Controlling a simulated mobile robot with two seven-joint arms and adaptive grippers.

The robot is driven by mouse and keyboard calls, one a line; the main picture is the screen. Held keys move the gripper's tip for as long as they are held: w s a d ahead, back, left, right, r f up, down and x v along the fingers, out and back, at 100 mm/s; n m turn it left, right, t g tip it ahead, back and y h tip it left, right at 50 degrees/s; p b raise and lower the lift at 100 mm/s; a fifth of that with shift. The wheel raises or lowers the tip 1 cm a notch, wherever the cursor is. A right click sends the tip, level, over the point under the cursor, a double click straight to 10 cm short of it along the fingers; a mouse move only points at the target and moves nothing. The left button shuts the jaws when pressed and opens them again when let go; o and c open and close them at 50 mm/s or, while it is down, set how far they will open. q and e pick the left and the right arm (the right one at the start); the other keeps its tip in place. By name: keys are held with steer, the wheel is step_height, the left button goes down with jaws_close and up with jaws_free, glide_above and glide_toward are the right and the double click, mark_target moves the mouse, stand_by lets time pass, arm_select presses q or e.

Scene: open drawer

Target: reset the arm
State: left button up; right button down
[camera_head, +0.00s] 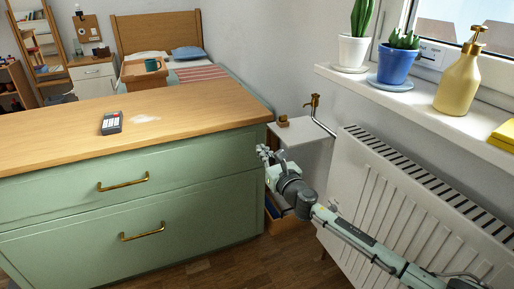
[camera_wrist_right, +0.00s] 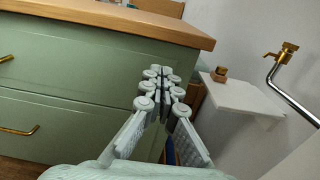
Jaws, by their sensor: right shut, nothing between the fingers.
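My right gripper (camera_head: 264,152) is beside the right end of the green dresser (camera_head: 60,192), in front of the gap between dresser and radiator. In the right wrist view its two fingers (camera_wrist_right: 160,75) are closed together with nothing between them. My right arm stretches in from the lower right, in front of the radiator. Both visible dresser drawers are shut; the upper brass handle (camera_head: 123,183) and lower brass handle (camera_head: 142,232) are apart from the gripper. My left gripper is not in view.
A white radiator (camera_head: 375,200) stands close behind my right arm. A dark remote-like device (camera_head: 111,123) lies on the dresser top. Plants and a yellow bottle (camera_head: 459,82) stand on the sill.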

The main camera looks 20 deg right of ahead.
steer(key=s+d+f+m+g+h, duration=0.2)
steer(key=s+f+m+g+h, duration=0.35)
steer(key=s+f+m, duration=1.25)
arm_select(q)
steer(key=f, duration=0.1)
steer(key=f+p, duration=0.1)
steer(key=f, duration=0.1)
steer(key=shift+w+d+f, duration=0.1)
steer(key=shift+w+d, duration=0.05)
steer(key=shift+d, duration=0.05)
arm_select(e)
steer(key=s+a+f+m+g+y, duration=0.2)
steer(key=s+f+m+g, duration=0.2)
steer(key=s+m, duration=0.4)
steer(key=s+a+f+m+g+y, duration=0.2)
steer(key=s+m, duration=0.6)
steer(key=s, duration=0.5)
step_height(320, 180, down, 2)
steer(key=a+g, duration=0.1)
steer(key=g, duration=0.2)
steer(key=shift+f+m, duration=0.15)
steer(key=shift+m, duration=0.15)
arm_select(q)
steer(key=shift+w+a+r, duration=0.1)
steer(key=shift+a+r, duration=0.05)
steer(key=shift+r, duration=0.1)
arm_select(e)
steer(key=shift+g, duration=0.25)
